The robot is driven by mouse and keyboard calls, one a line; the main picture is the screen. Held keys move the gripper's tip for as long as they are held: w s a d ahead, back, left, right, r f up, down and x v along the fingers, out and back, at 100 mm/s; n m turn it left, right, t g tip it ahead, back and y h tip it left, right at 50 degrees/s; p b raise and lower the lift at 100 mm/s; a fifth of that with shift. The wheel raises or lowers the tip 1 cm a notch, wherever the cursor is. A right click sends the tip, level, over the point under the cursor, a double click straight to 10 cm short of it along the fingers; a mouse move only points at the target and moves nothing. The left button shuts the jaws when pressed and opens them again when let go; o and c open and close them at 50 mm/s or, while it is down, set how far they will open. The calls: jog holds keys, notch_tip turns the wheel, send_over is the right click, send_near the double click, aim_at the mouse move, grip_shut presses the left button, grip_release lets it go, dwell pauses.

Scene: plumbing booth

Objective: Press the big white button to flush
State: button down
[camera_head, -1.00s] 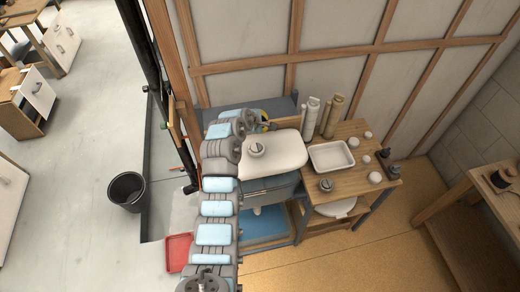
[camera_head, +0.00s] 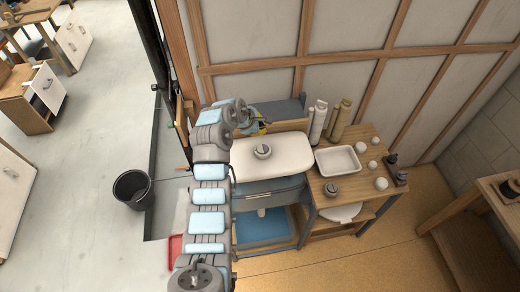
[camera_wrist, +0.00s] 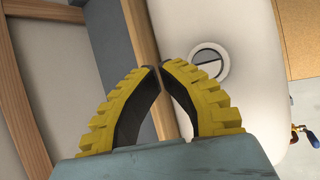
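The white cistern lid (camera_head: 290,160) lies behind and to the right of my arm in the head view. The round flush button (camera_head: 263,151), grey-rimmed with a split top, sits on the lid. In the wrist view, the button (camera_wrist: 209,63) shows on the white lid (camera_wrist: 240,28), just right of my fingertips. My gripper (camera_wrist: 158,68) has yellow ribbed fingers with dark pads; the tips are together with nothing between them. In the head view, my gripper (camera_head: 258,128) is mostly hidden by my arm, by the lid's back left edge, apart from the button.
A wooden table right of the cistern holds a white tray (camera_head: 338,160), several bottles, white round pieces and a second grey round part (camera_head: 331,190). A wood-framed wall (camera_head: 345,85) stands close behind. A black bucket (camera_head: 133,190) stands on the floor at left.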

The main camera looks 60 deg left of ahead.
jog(key=b, duration=0.4)
send_over(261, 147)
notch_tip(261, 147, down, 6)
jog(key=shift+r, duration=0.1)
jog(key=shift+f, duration=1.2)
jog(key=shift+f, duration=0.2)
jog(key=shift+f+p, duration=0.25)
jog(key=shift+p, duration=0.1)
